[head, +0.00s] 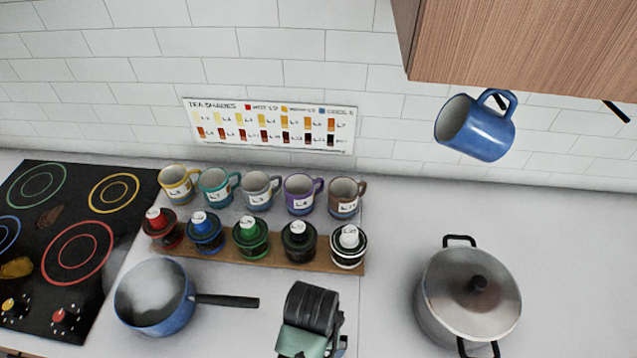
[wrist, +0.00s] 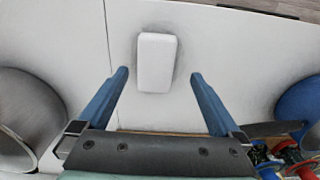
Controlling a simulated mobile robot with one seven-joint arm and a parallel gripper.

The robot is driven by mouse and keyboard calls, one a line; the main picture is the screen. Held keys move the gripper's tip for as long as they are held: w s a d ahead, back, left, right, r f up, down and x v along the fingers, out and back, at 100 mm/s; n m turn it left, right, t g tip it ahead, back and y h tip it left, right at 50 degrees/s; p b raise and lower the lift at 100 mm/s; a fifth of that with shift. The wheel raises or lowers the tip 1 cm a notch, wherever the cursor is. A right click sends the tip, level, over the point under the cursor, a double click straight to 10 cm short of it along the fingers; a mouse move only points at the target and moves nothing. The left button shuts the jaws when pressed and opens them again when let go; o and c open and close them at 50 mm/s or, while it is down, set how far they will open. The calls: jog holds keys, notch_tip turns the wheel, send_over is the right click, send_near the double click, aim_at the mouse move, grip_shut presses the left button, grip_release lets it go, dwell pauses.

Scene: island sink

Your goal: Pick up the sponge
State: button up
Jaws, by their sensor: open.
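A white rounded block (wrist: 157,62), which looks like the sponge, lies on the pale counter in the wrist view. My gripper (wrist: 160,75) has its two blue fingers spread apart, one to each side of the block's lower end in the picture. Nothing is held between them. How far the fingers are above the counter is hard to tell. In the head view the sponge does not show, and my fingertips are out of sight; only a dark and green part of my arm shows at the bottom.
A blue saucepan (head: 152,300) stands at left with its handle pointing right. A lidded steel pot (head: 468,305) stands at right. Behind are several jars on a wooden board (head: 210,250) and a row of mugs. A blue mug (head: 483,132) hangs under the cabinet (head: 530,45).

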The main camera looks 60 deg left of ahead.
jog(key=shift+w+f+p, duration=0.2)
jog(key=shift+f+p, duration=0.15)
jog(key=shift+f, duration=1.25)
jog(key=shift+w+f+p, duration=0.15)
jog(key=shift+f+p, duration=0.15)
jog(key=shift+f, duration=1.25)
jog(key=c, duration=1.3)
notch_tip(320, 180, up, 10)
jog(key=shift+r+b, duration=0.1)
jog(key=shift+b, duration=0.45)
